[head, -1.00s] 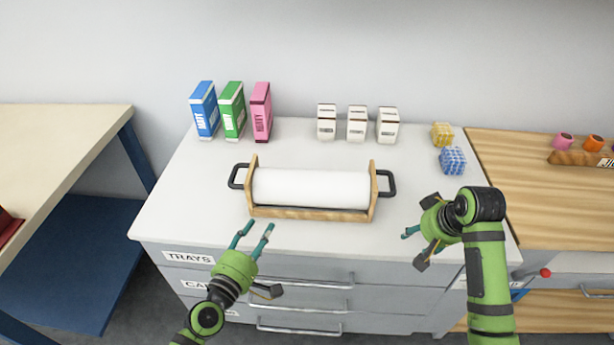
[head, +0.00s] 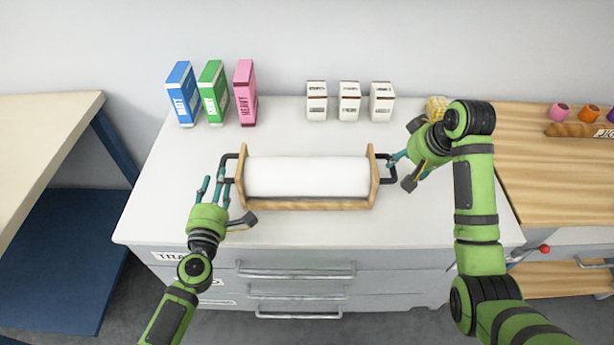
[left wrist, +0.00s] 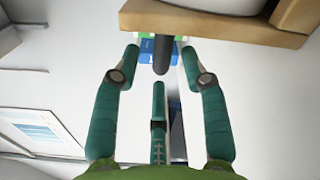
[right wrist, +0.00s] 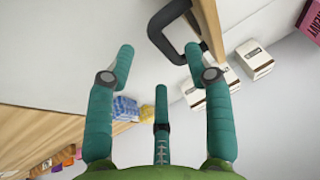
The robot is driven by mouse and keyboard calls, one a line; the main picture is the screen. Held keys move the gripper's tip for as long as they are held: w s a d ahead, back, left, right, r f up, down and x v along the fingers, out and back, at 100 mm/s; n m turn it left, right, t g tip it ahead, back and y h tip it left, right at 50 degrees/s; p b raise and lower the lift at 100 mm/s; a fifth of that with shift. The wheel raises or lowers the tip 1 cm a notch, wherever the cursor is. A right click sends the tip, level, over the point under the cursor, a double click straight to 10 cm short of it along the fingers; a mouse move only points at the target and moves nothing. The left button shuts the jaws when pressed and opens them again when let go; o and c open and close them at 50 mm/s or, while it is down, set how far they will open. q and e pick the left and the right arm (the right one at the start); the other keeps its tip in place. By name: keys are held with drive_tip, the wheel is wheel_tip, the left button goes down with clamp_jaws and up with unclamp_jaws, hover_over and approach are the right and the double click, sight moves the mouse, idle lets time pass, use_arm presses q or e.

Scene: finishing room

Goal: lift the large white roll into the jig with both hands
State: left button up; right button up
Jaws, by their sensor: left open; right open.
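The large white roll (head: 308,177) lies in a wooden cradle (head: 306,204) with a black handle at each end, on the white cabinet top. My left gripper (head: 216,188) is open beside the cradle's left handle (head: 228,160). In the left wrist view, the handle's dark bar (left wrist: 161,55) shows between the spread fingertips. My right gripper (head: 400,166) is open at the right handle (head: 391,170), partly covering it. In the right wrist view, that handle (right wrist: 158,24) shows by the right-hand finger; whether they touch, I cannot tell.
Blue (head: 181,94), green (head: 213,92) and pink (head: 245,92) boxes and three white cartons (head: 349,102) stand behind the cradle. A yellow block (head: 436,106) is behind my right gripper. A wooden rack with a partly cut-off label (head: 575,131) sits on the right bench.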

sight(222, 164)
use_arm(q)
drive_tip(key=w, duration=0.6)
drive_tip(key=shift+a, duration=0.1)
use_arm(e)
drive_tip(key=x, duration=0.6)
drive_tip(key=shift+w, duration=0.1)
use_arm(q)
clamp_jaws()
use_arm(e)
clamp_jaws()
use_arm(q)
drive_tip(key=shift+r, duration=0.25)
use_arm(e)
drive_tip(key=shift+w+r, duration=0.1)
drive_tip(key=shift+r, duration=0.2)
